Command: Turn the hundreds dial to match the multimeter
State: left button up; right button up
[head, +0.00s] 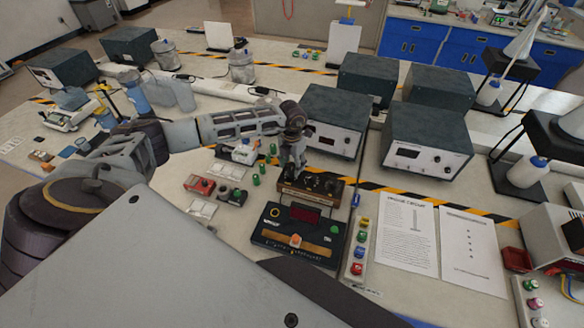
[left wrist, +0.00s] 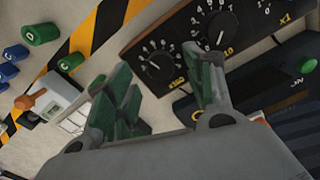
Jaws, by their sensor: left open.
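The brown dial box (head: 312,188) has several black dials in a row and sits behind the dark multimeter (head: 290,232) with its red display (head: 305,214). The display's digits are too small to read. In the left wrist view, the hundreds dial (left wrist: 157,64), marked x100, is at the box's left end. The tens dial (left wrist: 222,30) is beside it, and an x1 label shows farther right. My left gripper (head: 291,169) is over the box's left end. My right gripper is out of view.
Green cylinders (head: 257,180) and a red box (head: 199,184) stand left of the dial box. A grey instrument (head: 333,139) stands behind it. Printed sheets (head: 405,238) lie to the right, beside a strip of coloured terminals (head: 357,254).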

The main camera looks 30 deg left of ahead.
aim_at(292, 173)
pick_arm(q)
jog(key=shift+f, duration=1.45)
jog(key=c, duration=1)
